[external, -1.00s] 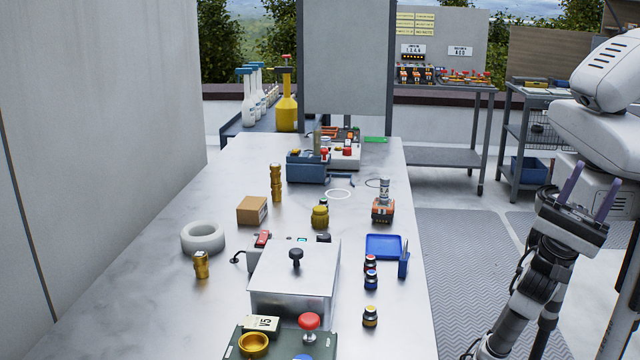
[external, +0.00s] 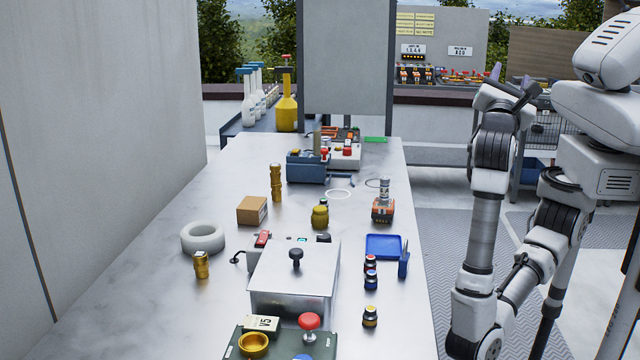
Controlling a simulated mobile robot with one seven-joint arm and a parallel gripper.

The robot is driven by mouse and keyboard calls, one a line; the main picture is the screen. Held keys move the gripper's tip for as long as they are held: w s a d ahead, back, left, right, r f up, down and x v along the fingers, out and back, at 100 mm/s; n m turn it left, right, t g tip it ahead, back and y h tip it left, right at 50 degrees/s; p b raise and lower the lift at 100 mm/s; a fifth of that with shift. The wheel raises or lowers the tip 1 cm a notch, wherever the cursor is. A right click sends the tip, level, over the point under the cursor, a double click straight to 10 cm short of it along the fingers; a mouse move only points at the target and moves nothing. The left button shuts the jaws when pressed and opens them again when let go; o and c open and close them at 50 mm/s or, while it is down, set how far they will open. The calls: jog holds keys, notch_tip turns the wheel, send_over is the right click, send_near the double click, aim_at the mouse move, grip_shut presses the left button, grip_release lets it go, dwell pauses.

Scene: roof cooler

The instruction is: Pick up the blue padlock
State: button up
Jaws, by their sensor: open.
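I cannot pick out a blue padlock for certain in the external view. Several small red, orange and dark items, too small to tell apart, stand on the far rack (external: 440,86) at the back right. A small blue thing (external: 302,357) is cut off by the bottom edge of the picture, and I cannot tell what it is. My gripper (external: 512,84) is raised right of the long metal table (external: 150,290), in front of the far rack's right end. Its fingers are apart, and I see nothing between them.
On the table stand a metal box with a lid (external: 295,270), a white ring (external: 203,237), a cardboard box (external: 252,210), a blue toolbox (external: 307,168), a blue tray (external: 384,246) and several small bottles. A wire shelf cart (external: 545,130) is behind my arm.

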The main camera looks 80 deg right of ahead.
jog(key=w+d+f+n+t+y+p, duration=0.1)
jog(key=w+d+f+t+y, duration=0.1)
jog(key=w+d+t, duration=0.15)
jog(key=w+d+f+t+y+p, duration=0.1)
jog(key=w+d+f+t+y, duration=0.15)
jog(key=d, duration=0.25)
jog(key=w+d+f+n+t+y+p, duration=0.1)
jog(key=w+f+t+y, duration=0.1)
jog(key=w+f+y, duration=0.5)
jog(key=n+g+y+p, duration=0.15)
jog(key=y+p, duration=0.25)
jog(key=y, duration=0.7)
send_over(403, 257)
jog(key=d, duration=0.1)
jog(key=shift+n+t, duration=0.25)
jog(key=shift+n, duration=0.1)
jog(key=f, duration=1.7)
jog(key=shift+w+d+f, duration=0.1)
jog(key=shift+d+f, duration=0.1)
jog(key=shift+f, duration=0.05)
jog(key=shift+a+f+p, duration=0.15)
jog(key=shift+f+p, duration=0.2)
jog(key=shift+f, duration=1.1)
jog(key=shift+a+f+p, duration=0.15)
jog(key=shift+f+p, duration=0.15)
jog(key=shift+f, duration=1.15)
grip_shut()
